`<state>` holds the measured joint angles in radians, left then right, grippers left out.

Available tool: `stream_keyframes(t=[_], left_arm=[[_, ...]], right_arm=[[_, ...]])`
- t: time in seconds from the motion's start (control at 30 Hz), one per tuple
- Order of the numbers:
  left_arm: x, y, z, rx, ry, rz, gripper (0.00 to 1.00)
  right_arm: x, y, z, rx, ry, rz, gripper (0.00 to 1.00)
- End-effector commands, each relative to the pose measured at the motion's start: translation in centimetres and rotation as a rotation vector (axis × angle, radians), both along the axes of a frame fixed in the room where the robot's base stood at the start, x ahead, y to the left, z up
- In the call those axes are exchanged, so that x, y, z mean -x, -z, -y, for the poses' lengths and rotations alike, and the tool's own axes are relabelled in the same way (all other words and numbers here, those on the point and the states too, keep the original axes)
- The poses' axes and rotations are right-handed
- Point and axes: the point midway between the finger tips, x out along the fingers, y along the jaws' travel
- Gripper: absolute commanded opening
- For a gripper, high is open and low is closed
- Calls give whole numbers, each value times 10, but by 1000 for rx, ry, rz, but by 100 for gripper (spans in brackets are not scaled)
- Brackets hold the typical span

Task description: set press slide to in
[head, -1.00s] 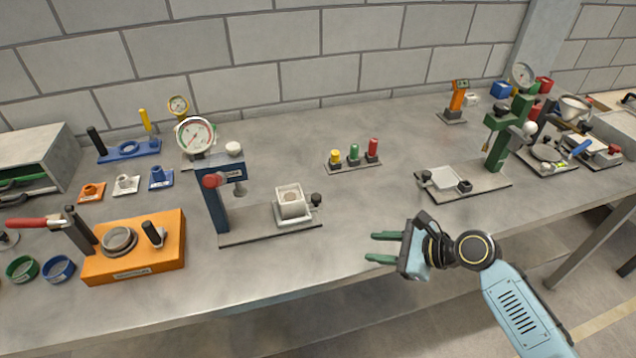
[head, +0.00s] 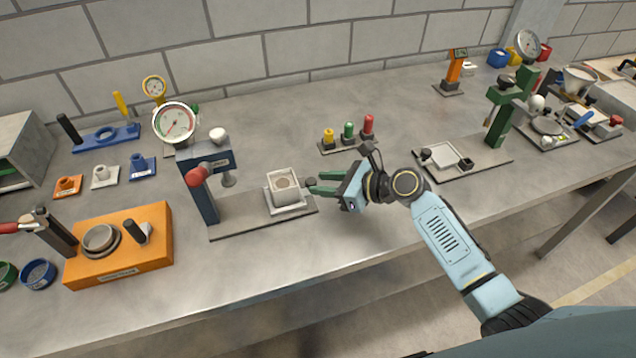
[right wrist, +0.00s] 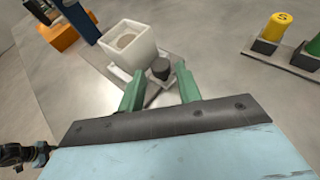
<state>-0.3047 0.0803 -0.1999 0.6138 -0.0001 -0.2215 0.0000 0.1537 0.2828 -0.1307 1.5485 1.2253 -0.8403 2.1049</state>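The blue press (head: 205,196) with a red-tipped handle and a white knob stands on a flat grey base plate (head: 240,223) at the middle of the bench. Its slide (head: 272,204) carries a square white cup (head: 285,190) and sits at the right end of the plate, clear of the ram (head: 229,180). The slide's black knob (right wrist: 160,68) points right. My right gripper (head: 314,184) is at the knob from the right. In the right wrist view its green fingers are open, with the knob between or just beyond the fingertips; contact is not clear.
A rack with yellow, green and red knobs (head: 348,144) stands just behind my right gripper. A green press (head: 499,125) stands to the right. An orange block (head: 120,250) is at the left, with dial gauges (head: 176,122) behind. The bench front is clear.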

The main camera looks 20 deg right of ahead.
Motion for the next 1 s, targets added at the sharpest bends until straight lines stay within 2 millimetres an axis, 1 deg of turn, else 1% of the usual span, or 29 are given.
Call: stream_keyframes(t=[0.03, 0.17, 0.37, 0.5, 0.57, 0.77, 0.8, 1.0], left_arm=[[-7, 1, 1, 1, 0, 11, 46], [-16, 2, 2, 4, 1, 27, 46], [-15, 2, 2, 3, 1, 25, 46], [-10, 2, 1, 3, 1, 18, 46], [-8, 2, 1, 2, 1, 15, 46], [-6, 3, 1, 2, 1, 11, 46], [-6, 3, 1, 2, 1, 11, 46], [-6, 1, 1, 2, 1, 11, 46]], right_arm=[[-5, 3, -4, 0, 1, 1, 34], [-11, 7, -12, 0, 0, 1, 34], [-14, 8, -14, 1, 0, 0, 34], [-13, 8, -14, 1, 0, 1, 34], [-13, 8, -14, 1, 0, 1, 28], [-13, 8, -14, 1, 0, 1, 1], [-13, 8, -14, 1, 0, 1, 0], [-13, 8, -14, 0, 2, 0, 0]])
